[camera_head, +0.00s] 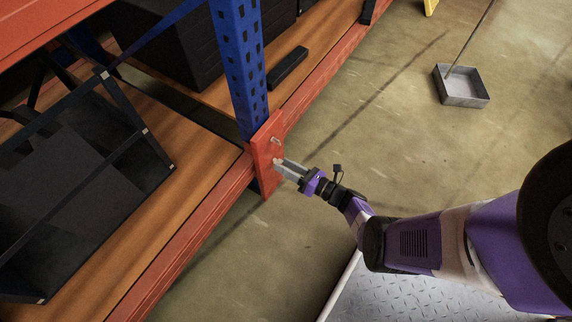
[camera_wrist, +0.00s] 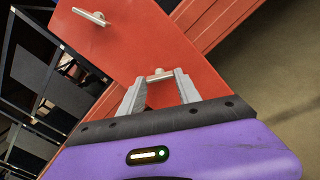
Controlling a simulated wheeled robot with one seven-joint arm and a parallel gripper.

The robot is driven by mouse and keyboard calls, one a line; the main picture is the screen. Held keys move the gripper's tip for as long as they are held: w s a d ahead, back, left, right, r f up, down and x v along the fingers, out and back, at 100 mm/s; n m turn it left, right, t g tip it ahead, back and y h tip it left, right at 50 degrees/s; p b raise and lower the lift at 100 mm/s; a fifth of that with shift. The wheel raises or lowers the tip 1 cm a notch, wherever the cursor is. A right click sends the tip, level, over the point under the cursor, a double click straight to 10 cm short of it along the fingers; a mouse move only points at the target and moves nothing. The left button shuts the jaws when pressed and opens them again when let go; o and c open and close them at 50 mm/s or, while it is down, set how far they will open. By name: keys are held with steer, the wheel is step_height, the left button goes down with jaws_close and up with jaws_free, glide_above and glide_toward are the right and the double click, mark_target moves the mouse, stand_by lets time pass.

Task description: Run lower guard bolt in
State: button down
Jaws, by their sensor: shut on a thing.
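The orange-red guard plate (camera_head: 266,152) stands at the foot of the blue rack upright (camera_head: 240,60). The lower guard bolt (camera_wrist: 159,75) has a pale crossbar head and shows between my fingertips in the wrist view. My gripper (camera_head: 280,167) reaches the plate from the right, and its two grey fingers are shut on this bolt's head; the wrist view also shows my gripper (camera_wrist: 159,80). The upper bolt (camera_head: 275,141), with a similar pale bar head, sits higher on the plate and also shows in the wrist view (camera_wrist: 90,16). The bolt shanks are hidden.
Orange rack beams (camera_head: 200,222) run beside the plate, with wooden shelf boards (camera_head: 195,205) behind. A black frame (camera_head: 125,110) and dark boxes sit on the shelf. A grey metal tray (camera_head: 462,88) lies on the floor at upper right. The floor between is clear.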

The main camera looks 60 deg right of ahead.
steer(key=shift+s+a+f+m+p, duration=0.1)
steer(key=shift+m+p, duration=0.25)
steer(key=shift+m, duration=1.6)
steer(key=shift+s+m+p, duration=0.1)
steer(key=shift+m+p, duration=0.2)
steer(key=shift+m, duration=1.95)
steer(key=c, duration=1.1)
jaws_free()
steer(key=shift+o, duration=1.3)
steer(key=shift+w, duration=0.1)
steer(key=s, duration=0.7)
steer(key=shift+s+p, duration=0.4)
steer(key=shift+p, duration=0.05)
